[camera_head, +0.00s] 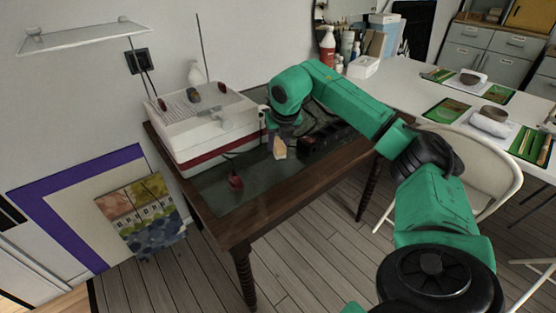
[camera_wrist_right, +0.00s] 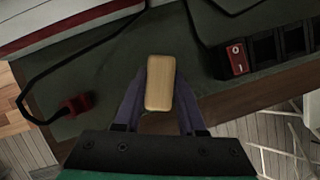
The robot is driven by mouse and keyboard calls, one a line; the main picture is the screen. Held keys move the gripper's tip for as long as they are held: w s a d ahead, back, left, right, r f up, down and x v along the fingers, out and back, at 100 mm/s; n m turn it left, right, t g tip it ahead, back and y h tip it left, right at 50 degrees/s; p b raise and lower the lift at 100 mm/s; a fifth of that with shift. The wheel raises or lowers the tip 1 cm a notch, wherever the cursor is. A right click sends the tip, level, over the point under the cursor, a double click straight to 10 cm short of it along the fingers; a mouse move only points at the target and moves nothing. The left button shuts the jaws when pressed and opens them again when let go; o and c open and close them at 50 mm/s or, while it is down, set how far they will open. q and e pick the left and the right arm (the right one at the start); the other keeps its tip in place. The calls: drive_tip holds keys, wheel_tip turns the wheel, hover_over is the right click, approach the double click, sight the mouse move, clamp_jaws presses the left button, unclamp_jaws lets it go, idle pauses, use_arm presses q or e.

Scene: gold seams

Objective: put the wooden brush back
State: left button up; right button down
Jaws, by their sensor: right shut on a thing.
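The wooden brush (camera_wrist_right: 160,84) shows as a pale wooden block in the right wrist view. My right gripper (camera_wrist_right: 158,100) is shut on it, with one finger on each side. In the head view the brush (camera_head: 279,148) shows as a small pale block below my right gripper (camera_head: 276,134), over the dark table top near the white box. Whether it touches the table I cannot tell. My left gripper is not in view.
A white box with a red stripe (camera_head: 211,137) stands on the table (camera_head: 220,200), left of the gripper. A red plug (camera_head: 236,182) on a black cord lies in front. A black power strip (camera_head: 326,140) lies to the right. A white table (camera_head: 430,92) stands behind.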

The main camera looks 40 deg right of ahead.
sight(278, 154)
wheel_tip(278, 154, down, 4)
drive_tip(key=shift+f, duration=0.4)
drive_tip(key=c, duration=0.5)
unclamp_jaws()
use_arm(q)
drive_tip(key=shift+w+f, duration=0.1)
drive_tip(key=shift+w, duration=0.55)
use_arm(e)
drive_tip(key=shift+r, duration=0.4)
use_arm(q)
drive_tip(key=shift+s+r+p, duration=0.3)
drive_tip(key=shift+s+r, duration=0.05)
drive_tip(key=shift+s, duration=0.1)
use_arm(e)
drive_tip(key=v, duration=1.1)
drive_tip(key=shift+s+r, duration=0.2)
